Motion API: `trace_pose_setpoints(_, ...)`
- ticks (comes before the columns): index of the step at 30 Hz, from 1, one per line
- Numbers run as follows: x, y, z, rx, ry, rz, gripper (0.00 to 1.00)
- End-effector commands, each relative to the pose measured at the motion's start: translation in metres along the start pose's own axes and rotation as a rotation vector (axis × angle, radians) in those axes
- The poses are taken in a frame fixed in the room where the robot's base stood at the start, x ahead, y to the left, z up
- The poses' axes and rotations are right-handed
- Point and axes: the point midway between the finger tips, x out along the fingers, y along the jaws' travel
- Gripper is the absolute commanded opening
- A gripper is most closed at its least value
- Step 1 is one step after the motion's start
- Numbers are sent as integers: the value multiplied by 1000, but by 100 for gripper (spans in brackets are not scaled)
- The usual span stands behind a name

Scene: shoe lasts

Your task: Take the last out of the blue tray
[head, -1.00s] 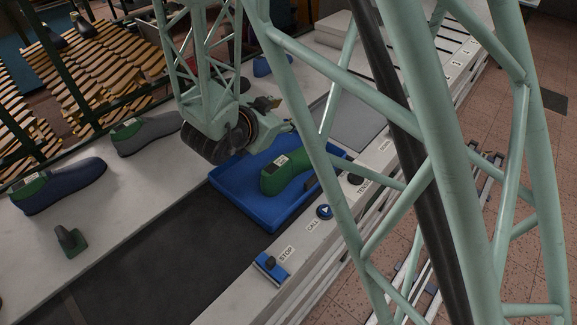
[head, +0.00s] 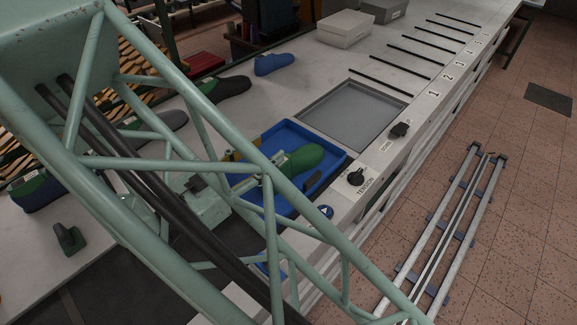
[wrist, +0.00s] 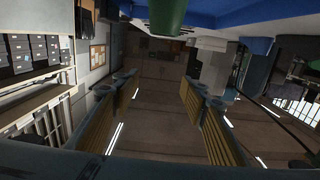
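The green last (head: 305,157) lies in the blue tray (head: 288,135), its rounded end toward the far right. Its near end is hidden behind my arm's lattice. My gripper (head: 250,168) is at the left side of the tray, close to the last's near end and partly hidden by the arm. In the wrist view my gripper (wrist: 160,85) has its two fingers spread wide with nothing between the tips. The green last (wrist: 168,15) and the blue tray (wrist: 225,18) show at the top edge there. I cannot tell whether a finger touches the last.
A tension knob (head: 356,178) and a down knob (head: 399,130) sit on the bench edge right of the tray. A grey recessed plate (head: 352,115) lies behind it, empty. Other lasts, including a blue one (head: 273,64), stand at the back left. Numbered slots (head: 410,68) are clear.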

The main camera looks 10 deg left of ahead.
Motion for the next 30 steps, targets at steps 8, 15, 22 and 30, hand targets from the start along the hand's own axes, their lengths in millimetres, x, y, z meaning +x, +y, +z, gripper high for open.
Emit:
trace_pose_setpoints(8, -6, 3, -2, -10, 19, 6, 40)
trace_pose_setpoints(15, -6, 3, 0, -10, 18, 6, 40)
trace_pose_setpoints(22, -6, 3, 10, -11, 18, 5, 40)
trace_pose_setpoints(30, -5, 3, 35, -11, 18, 5, 40)
